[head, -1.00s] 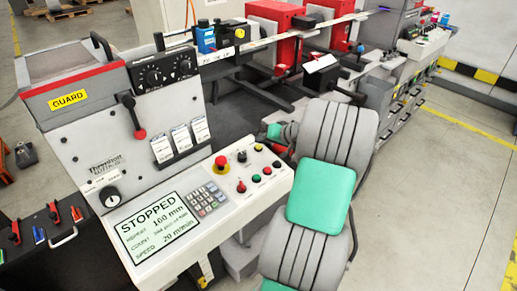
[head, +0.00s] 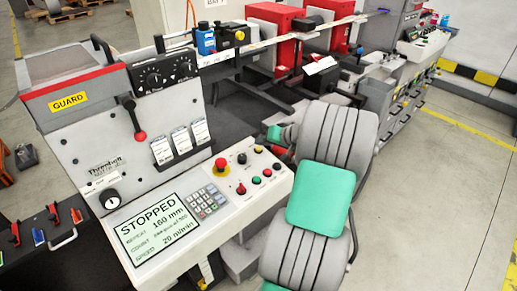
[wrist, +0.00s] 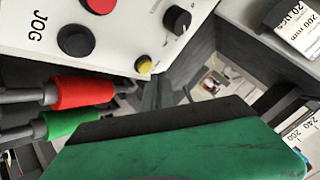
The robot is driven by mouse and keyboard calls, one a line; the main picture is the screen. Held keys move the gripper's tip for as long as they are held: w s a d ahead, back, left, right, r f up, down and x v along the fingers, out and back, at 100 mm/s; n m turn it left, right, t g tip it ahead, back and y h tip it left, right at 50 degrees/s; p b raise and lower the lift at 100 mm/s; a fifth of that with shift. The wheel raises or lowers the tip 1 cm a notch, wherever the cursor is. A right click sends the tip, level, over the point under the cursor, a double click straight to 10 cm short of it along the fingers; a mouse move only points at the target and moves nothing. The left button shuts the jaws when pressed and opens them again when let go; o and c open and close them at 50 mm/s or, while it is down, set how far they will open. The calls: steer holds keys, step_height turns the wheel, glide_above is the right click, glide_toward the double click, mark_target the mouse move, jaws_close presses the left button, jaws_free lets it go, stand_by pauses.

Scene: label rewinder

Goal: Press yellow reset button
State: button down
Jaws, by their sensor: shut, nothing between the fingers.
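The yellow reset button (head: 258,148) is a small round button near the far right corner of the white control panel (head: 226,216). It also shows in the wrist view (wrist: 144,64), close to the panel edge, with its face uncovered. My gripper (wrist: 165,128) shows at the bottom of the wrist view as a wide green body with a dark front edge. It is shut and empty, below the yellow button in that picture and apart from it. In the head view the hand is mostly hidden behind my arm, just right of the button.
A black knob (wrist: 177,20) and a black button (wrist: 76,40) flank the yellow button. A red emergency stop (head: 220,164) stands on the panel. Red (wrist: 80,91) and green (wrist: 74,122) sleeves on rods lie left in the wrist view. The screen (head: 159,228) reads STOPPED.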

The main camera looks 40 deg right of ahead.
stand_by(0.8)
steer(key=shift+w+f+b, duration=0.1)
steer(key=shift+f+b, duration=0.25)
steer(key=shift+f, duration=0.05)
steer(key=shift+f+b, duration=0.35)
steer(key=shift+f, duration=0.15)
stand_by(0.6)
steer(key=shift+r+p, duration=0.5)
steer(key=shift+r, duration=0.4)
steer(key=r+p, duration=0.2)
steer(key=r, duration=0.1)
steer(key=s+r+p, duration=0.1)
steer(key=r, duration=0.1)
stand_by(0.6)
